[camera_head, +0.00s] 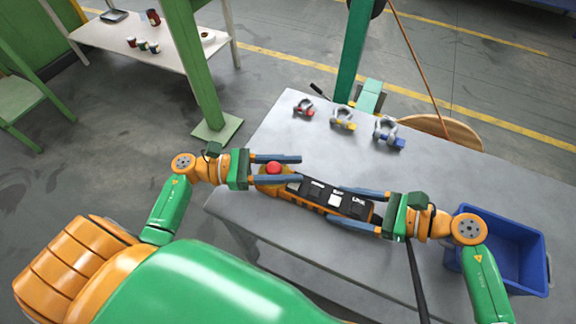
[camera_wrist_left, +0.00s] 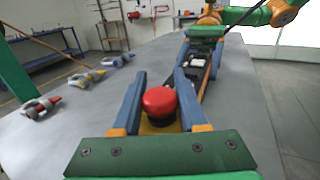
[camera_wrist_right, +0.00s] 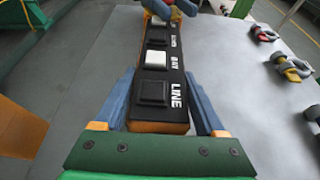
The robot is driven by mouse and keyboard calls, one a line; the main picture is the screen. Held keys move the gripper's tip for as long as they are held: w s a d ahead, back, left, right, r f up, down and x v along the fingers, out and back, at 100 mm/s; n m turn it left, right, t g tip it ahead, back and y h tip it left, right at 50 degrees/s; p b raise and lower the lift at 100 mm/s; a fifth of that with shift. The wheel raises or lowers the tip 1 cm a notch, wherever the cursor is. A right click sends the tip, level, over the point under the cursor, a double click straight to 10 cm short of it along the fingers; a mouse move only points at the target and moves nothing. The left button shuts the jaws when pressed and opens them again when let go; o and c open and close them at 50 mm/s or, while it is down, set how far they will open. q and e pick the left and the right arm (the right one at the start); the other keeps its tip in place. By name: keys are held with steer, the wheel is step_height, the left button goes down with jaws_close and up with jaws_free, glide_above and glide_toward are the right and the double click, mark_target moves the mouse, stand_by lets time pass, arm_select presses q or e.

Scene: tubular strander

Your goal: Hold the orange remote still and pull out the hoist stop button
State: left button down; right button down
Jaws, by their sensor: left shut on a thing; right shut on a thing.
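The orange remote (camera_head: 318,198) lies on the grey table with a black face and a row of black and white buttons. The right wrist view shows its face (camera_wrist_right: 165,72), marked with white lettering. The red mushroom-shaped stop button (camera_head: 273,167) is at its left end, on a yellow base. My left gripper (camera_head: 300,170) has its blue fingers on either side of this button; the left wrist view shows the button's red cap (camera_wrist_left: 159,102) between them. My right gripper (camera_head: 336,204) is shut on the other end of the remote, one finger along each long side.
Several shackles (camera_head: 343,118) with red, yellow and blue parts stand at the table's far side. A blue bin (camera_head: 520,285) is at the right. A green post (camera_head: 195,70) rises beyond the table's left edge. The table (camera_head: 440,175) is clear behind the remote.

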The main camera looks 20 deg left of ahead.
stand_by(0.5)
arm_select(q)
steer(key=shift+a+r, duration=0.1)
steer(key=shift+r, duration=0.4)
steer(key=shift+c, duration=2.1)
jaws_free()
steer(key=v, duration=1.2)
arm_select(e)
jaws_free()
